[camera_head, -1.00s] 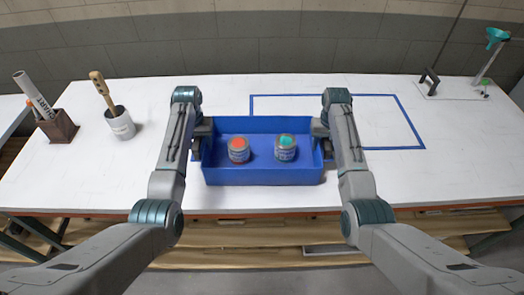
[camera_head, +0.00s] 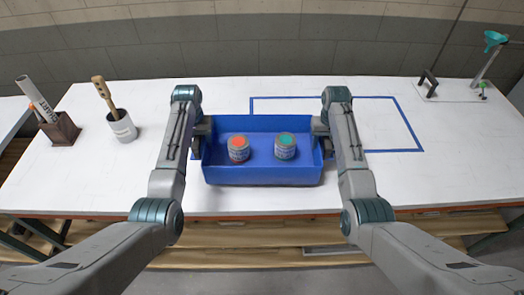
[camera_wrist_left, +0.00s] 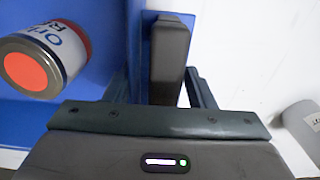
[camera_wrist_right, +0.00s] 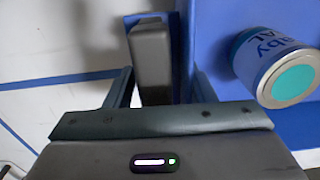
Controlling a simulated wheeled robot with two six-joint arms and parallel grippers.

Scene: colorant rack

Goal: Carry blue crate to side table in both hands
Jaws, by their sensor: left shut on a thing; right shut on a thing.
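The blue crate (camera_head: 262,176) is level in front of me over the white table, between my two arms. It holds a can with a red-orange top (camera_head: 238,148) and a can with a teal top (camera_head: 285,146), both upright. My left gripper (camera_head: 203,131) is shut on the crate's left side, and my right gripper (camera_head: 319,131) is shut on its right side. In each wrist view a dark finger overlaps the blue side piece of the crate. The gap under the crate is hard to judge. Another white table surface (camera_head: 12,115) shows at the far left edge.
A blue tape rectangle (camera_head: 405,125) lies behind and right of the crate. A stand with a teal funnel (camera_head: 487,63) is at back right.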

